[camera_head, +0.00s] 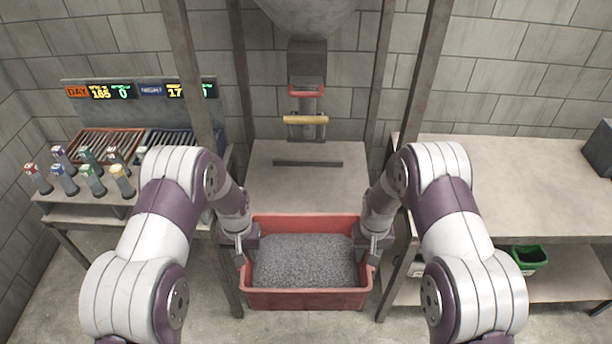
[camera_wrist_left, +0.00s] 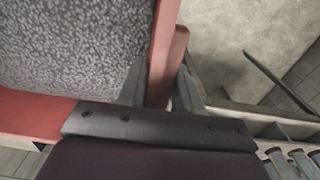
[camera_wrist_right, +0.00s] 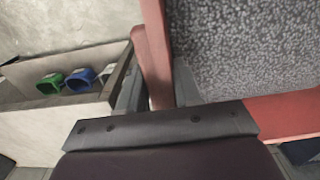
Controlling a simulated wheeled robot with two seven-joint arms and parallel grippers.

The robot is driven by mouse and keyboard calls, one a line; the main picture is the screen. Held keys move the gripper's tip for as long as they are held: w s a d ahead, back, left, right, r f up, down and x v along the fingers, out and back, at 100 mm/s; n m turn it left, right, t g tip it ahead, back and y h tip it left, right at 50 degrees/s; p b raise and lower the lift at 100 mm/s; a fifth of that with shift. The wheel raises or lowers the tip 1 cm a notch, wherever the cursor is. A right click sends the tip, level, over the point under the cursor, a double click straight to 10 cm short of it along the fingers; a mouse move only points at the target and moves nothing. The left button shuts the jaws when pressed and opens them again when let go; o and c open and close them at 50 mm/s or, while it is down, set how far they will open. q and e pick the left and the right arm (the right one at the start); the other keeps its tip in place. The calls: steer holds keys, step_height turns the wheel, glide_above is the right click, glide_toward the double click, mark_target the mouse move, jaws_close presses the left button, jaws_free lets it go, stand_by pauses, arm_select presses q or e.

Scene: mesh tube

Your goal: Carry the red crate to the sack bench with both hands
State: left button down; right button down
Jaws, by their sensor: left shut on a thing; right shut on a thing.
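The red crate (camera_head: 306,299) is in the middle of the head view, filled with grey granular material (camera_head: 304,262). It is level, at the front of a grey bench under a hopper. I cannot tell whether it rests on the bench or hangs just clear of it. My left gripper (camera_head: 243,256) is shut on the crate's left wall, and the left wrist view shows its fingers on both sides of the red rim (camera_wrist_left: 168,75). My right gripper (camera_head: 371,257) is shut on the right wall, with the rim (camera_wrist_right: 153,65) between its fingers. Which bench is the sack bench I cannot tell.
A hopper (camera_head: 308,15) with a spout and yellow handle hangs above, between steel posts. A long bench (camera_head: 510,190) stands right, with a green bin (camera_head: 529,258) on its lower shelf. Left is a rack table with several colored-top handles (camera_head: 95,180) and a display board (camera_head: 140,90).

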arm_select(q)
steer(key=shift+w+d+r, duration=0.1)
steer(key=shift+d+r, duration=0.05)
steer(key=shift+r, duration=0.25)
arm_select(e)
steer(key=shift+w+a+r, duration=0.1)
steer(key=shift+a+r, duration=0.05)
steer(key=shift+r, duration=0.25)
